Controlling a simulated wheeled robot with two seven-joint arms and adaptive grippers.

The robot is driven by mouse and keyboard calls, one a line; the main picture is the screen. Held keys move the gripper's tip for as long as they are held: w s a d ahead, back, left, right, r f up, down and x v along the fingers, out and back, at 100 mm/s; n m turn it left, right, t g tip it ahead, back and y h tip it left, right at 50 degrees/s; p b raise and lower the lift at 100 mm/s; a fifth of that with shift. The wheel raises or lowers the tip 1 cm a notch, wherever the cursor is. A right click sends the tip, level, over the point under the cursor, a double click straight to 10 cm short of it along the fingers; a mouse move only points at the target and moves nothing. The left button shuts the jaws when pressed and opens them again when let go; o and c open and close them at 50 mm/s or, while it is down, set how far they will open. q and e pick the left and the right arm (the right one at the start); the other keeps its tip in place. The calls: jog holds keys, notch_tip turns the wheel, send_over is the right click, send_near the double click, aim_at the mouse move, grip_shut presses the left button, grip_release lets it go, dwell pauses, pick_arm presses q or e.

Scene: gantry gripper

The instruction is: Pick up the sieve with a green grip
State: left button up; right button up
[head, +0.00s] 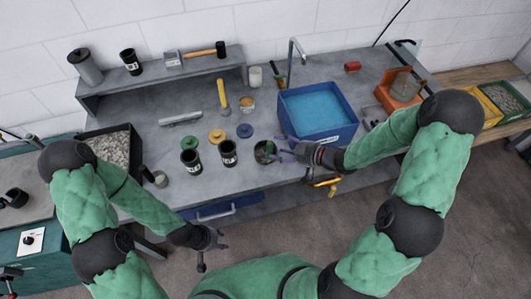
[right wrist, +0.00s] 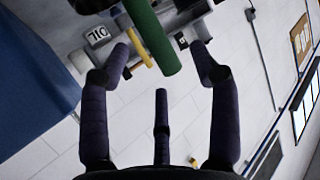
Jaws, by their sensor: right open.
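The sieve (head: 262,157) is a dark round piece at the front of the grey workbench, beside the blue tub. Its green grip (head: 270,147) points up, and in the right wrist view the green grip (right wrist: 151,38) shows as a thick cylinder ahead of and between the fingertips. My right gripper (head: 284,151) is open right beside the grip, its dark purple fingers spread around empty space in the right wrist view (right wrist: 162,55). My left gripper (head: 208,248) hangs in front of the bench, away from the sieve and empty; its finger opening is too small to judge.
The blue tub (head: 352,129) of water stands close behind my right gripper. Black cups (head: 229,158) and coloured lids (head: 217,136) stand left of the sieve. A tray of gravel (head: 134,139) is at the bench's left end.

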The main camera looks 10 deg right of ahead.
aim_at(270, 146)
jog(key=x, duration=0.5)
jog(key=shift+w+d+f+b, duration=0.1)
jog(key=shift+d+b, duration=0.05)
jog(key=shift+b, duration=0.15)
jog(key=c, duration=1.1)
